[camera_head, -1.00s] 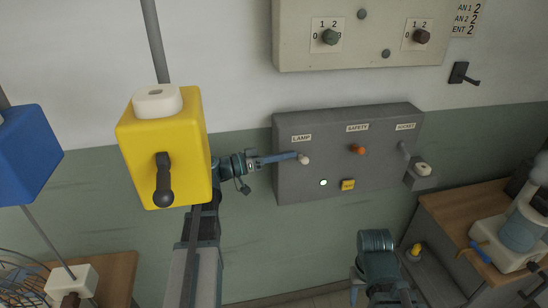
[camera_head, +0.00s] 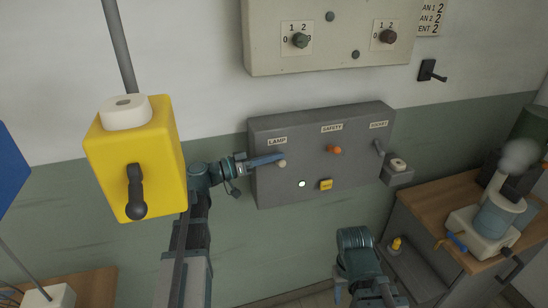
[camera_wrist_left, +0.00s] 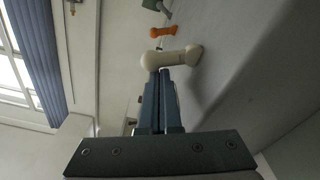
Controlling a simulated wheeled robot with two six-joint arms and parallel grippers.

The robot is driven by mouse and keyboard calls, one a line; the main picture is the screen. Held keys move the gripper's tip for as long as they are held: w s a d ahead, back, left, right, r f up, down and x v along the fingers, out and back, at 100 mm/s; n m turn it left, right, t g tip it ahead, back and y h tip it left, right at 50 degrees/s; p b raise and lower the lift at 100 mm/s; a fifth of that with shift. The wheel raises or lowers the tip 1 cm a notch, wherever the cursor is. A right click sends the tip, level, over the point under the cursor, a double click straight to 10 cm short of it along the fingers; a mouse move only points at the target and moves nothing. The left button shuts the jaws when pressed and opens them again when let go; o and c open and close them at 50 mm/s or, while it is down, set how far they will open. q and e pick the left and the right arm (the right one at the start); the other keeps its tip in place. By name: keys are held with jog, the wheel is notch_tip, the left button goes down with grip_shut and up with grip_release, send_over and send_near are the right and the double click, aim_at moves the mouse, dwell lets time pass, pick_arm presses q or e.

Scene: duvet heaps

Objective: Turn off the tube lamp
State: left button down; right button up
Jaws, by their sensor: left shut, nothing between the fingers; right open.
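The grey control box (camera_head: 350,165) is on the wall. Its left switch, labelled LAMP (camera_head: 277,141), has a cream lever (camera_head: 282,163). My left gripper (camera_head: 272,159) is shut and empty, with its fingertips at the cream lever. In the left wrist view the shut fingers (camera_wrist_left: 160,80) end right at the cream lever (camera_wrist_left: 172,58), seeming to touch its rounded end. A white-green indicator light (camera_head: 302,184) glows below the lever. My right gripper (camera_head: 352,285) is low, in front of the wall, far from the box; its fingers are barely visible. The tube lamp itself is not identifiable.
An orange SAFETY lever (camera_head: 334,149), a grey socket lever (camera_head: 379,148) and a yellow button (camera_head: 326,184) share the box. A yellow switch box (camera_head: 150,165) hangs near my left arm. A wooden table (camera_head: 425,195) with a steaming device (camera_head: 490,220) stands at right.

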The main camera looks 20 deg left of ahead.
pick_arm(q)
jog(key=shift+s+d+f+m, duration=0.15)
jog(key=shift+s+f+m, duration=0.1)
jog(key=shift+m, duration=0.55)
pick_arm(e)
jog(key=shift+f, duration=0.3)
pick_arm(q)
jog(key=f+m+b, duration=0.1)
jog(key=m, duration=0.1)
jog(key=f+m+b, duration=0.1)
jog(key=m, duration=0.2)
jog(key=s+f+m+b, duration=0.1)
jog(key=m, duration=0.1)
jog(key=shift+d+m+g+h, duration=0.3)
jog(key=shift+d+g, duration=0.05)
jog(key=shift+g, duration=0.05)
pick_arm(e)
notch_tip(320, 180, down, 3)
jog(key=shift+r, duration=0.1)
pick_arm(q)
jog(key=shift+s, duration=0.1)
